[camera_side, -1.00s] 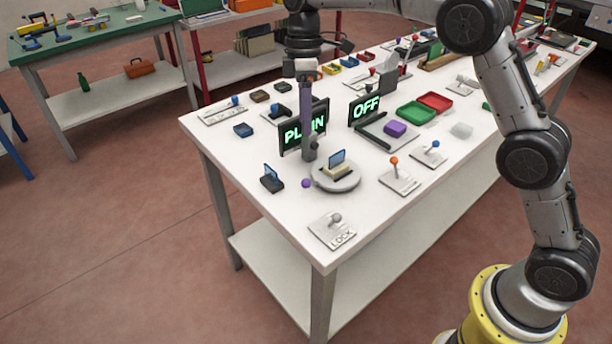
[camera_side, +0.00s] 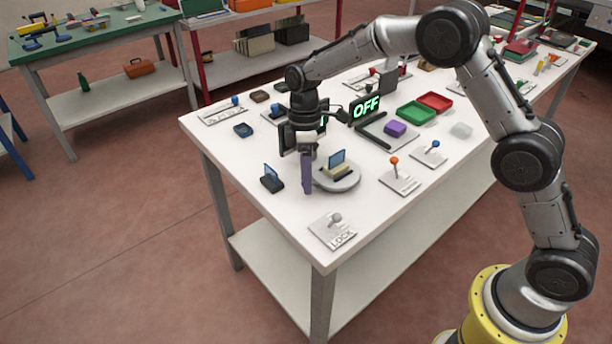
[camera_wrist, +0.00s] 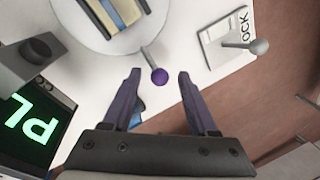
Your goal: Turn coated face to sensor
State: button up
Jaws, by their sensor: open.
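A round grey turntable (camera_side: 348,183) carries a cream holder (camera_side: 337,172) with an upright blue glass pane (camera_side: 337,158). The turntable (camera_wrist: 72,14) is partly cut off at the top of the wrist view. A short rod with a purple knob (camera_wrist: 160,76) sticks out from its rim. My gripper (camera_wrist: 158,78) is open, its purple fingers to either side of the knob, which lies near the fingertips with gaps on both sides. In the side view my gripper (camera_side: 307,190) is low beside the turntable and hides the knob. A sign (camera_wrist: 38,120) shows green letters "PL"; the rest is cut off.
A LOCK plate with a grey lever (camera_side: 333,230) lies at the near table corner. A dark stand with a blue pane (camera_side: 271,179) is left of my gripper. An OFF display (camera_side: 366,107) stands behind. Orange-knobbed (camera_side: 397,175) and blue-knobbed (camera_side: 432,152) levers stand right of the turntable.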

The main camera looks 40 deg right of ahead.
jog(key=shift+f, duration=0.15)
grip_shut()
dwell(1.4)
